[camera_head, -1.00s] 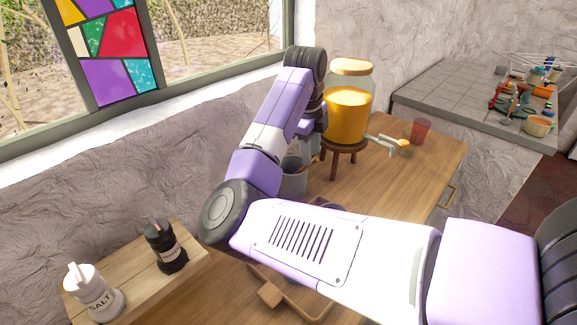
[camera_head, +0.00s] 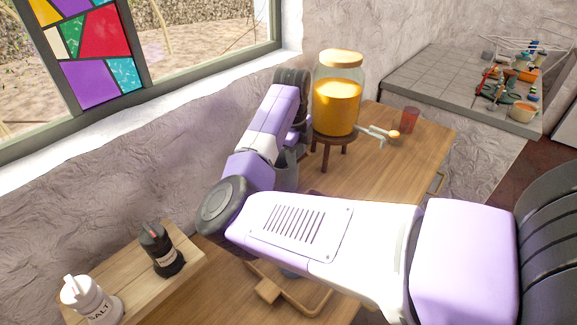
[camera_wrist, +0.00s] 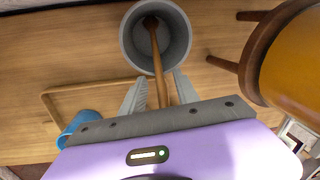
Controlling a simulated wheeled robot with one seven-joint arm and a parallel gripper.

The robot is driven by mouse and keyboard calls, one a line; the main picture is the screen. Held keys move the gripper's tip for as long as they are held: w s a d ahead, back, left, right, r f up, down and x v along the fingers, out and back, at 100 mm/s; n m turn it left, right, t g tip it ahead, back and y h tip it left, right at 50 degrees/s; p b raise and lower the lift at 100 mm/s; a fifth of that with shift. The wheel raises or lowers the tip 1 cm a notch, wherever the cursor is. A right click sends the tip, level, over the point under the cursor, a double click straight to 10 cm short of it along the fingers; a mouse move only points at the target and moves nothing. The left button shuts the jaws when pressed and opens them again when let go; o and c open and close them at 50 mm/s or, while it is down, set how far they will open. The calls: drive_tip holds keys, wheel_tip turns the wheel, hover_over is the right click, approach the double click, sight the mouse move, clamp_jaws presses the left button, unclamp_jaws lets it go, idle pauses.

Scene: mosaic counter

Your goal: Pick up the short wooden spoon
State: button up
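A wooden spoon (camera_wrist: 157,58) stands tilted in a grey round pot (camera_wrist: 182,45), seen from above in the wrist view. Its lower end is inside the pot, and its handle leans out over the rim towards my gripper. My gripper (camera_wrist: 160,92) is open just outside the pot rim. The handle passes between its two grey fingers, with visible gaps on both sides. In the head view the pot (camera_head: 287,176) is partly hidden behind my arm; the spoon and fingers are hidden there.
A glass jar of orange liquid (camera_head: 338,104) on a wooden stand is close to the right of my wrist. A red cup (camera_head: 411,119) is beyond it. Salt (camera_head: 92,300) and dark pepper (camera_head: 163,252) shakers are at lower left. A blue cup (camera_wrist: 78,126) is near my gripper.

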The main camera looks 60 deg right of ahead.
clamp_jaws()
drive_tip(key=shift+r, duration=0.1)
idle(0.3)
